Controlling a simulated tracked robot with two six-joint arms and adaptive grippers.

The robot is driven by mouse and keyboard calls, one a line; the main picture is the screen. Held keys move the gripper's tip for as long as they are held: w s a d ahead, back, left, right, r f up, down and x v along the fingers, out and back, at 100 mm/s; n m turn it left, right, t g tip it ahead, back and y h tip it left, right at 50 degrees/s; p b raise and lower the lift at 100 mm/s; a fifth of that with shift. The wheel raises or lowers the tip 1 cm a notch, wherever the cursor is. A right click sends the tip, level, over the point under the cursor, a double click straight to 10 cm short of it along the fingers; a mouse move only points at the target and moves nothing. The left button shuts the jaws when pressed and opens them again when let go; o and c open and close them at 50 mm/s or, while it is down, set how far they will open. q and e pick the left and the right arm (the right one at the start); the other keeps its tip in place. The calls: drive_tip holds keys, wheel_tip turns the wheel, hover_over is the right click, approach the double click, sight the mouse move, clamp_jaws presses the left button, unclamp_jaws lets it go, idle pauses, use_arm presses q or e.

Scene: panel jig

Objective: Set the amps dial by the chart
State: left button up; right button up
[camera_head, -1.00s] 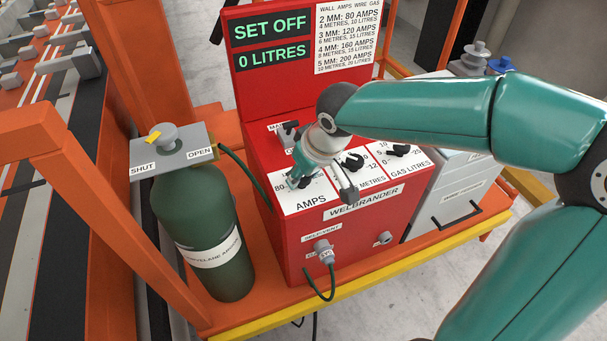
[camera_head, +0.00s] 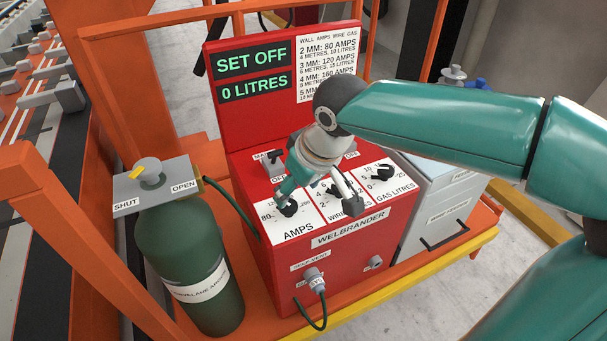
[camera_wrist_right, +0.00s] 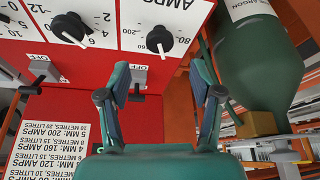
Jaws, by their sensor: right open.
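The black amps dial (camera_head: 287,207) is on the left of the red welder's white sloping panel. It shows clearly in the right wrist view (camera_wrist_right: 160,40), its white mark pointing down towards the chart side, between 80 and 200; the exact value is hard to read. The chart (camera_head: 325,55) lists 80 AMPS for 2 MM and 120 for 3 MM; my arm covers its lowest lines. My right gripper (camera_head: 318,198) is open above the panel, fingers apart and empty. In the wrist view the right gripper (camera_wrist_right: 160,85) has the dial beyond its fingertips. My left gripper is out of view.
Wire and gas dials (camera_head: 383,171) sit right of the amps dial. Switches stand behind it. The display (camera_head: 252,73) reads SET OFF, 0 LITRES. A green gas bottle (camera_head: 190,255) stands close at left, a grey cabinet (camera_head: 440,205) at right.

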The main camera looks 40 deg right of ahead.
drive_tip(key=v, duration=0.5)
idle(0.4)
